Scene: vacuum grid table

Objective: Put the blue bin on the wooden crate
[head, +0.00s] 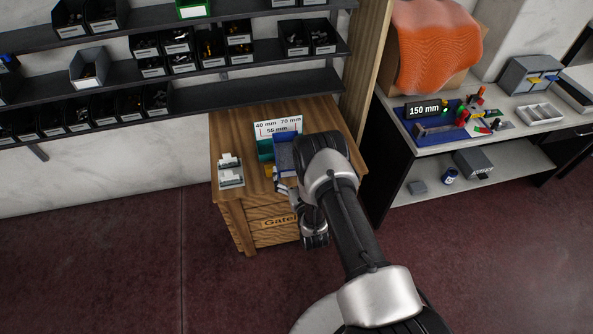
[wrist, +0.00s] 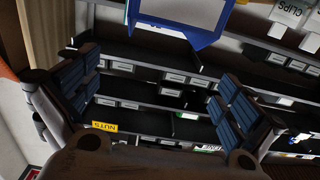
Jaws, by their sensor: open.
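The wooden crate (head: 238,210) stands below the shelves in the head view. The blue bin (head: 284,155) shows over the crate's top, next to a green bin (head: 264,149); my arm partly covers this area, and I cannot tell whether the blue bin rests on the crate. In the wrist view the blue bin (wrist: 205,37) is at the top edge, partly cut off. My gripper (wrist: 157,90) is open, with its fingers spread wide and nothing between them; the blue bin is apart from the fingers. In the head view my arm mostly hides the gripper.
White boxes (head: 229,168) stand on the crate's left side, and a size sign (head: 277,128) stands at its back. Wall shelves (head: 160,68) with several dark bins are behind. A workbench (head: 510,115) with tools is on the right. The red floor on the left is clear.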

